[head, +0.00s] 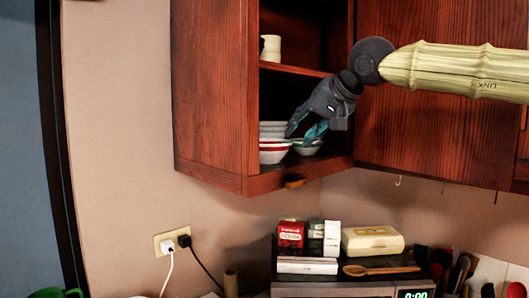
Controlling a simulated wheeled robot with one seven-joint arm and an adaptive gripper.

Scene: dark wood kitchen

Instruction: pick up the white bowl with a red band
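The white bowl with a red band (272,157) stands on the lower shelf of the open wall cabinet, near its front left. The red band shows near its rim. My gripper (300,135) reaches into the cabinet from the upper right, its fingers pointing down and to the left. The fingers are spread apart with nothing seen between them. The fingertips are just above and to the right of the banded bowl; I cannot tell whether they touch it.
Another bowl (307,148) stands right of the banded one, under my gripper. More pale bowls (272,127) are behind. White cups (271,48) stand on the upper shelf. The cabinet's left side wall (215,90) is close. Boxes (372,241) sit on the appliance below.

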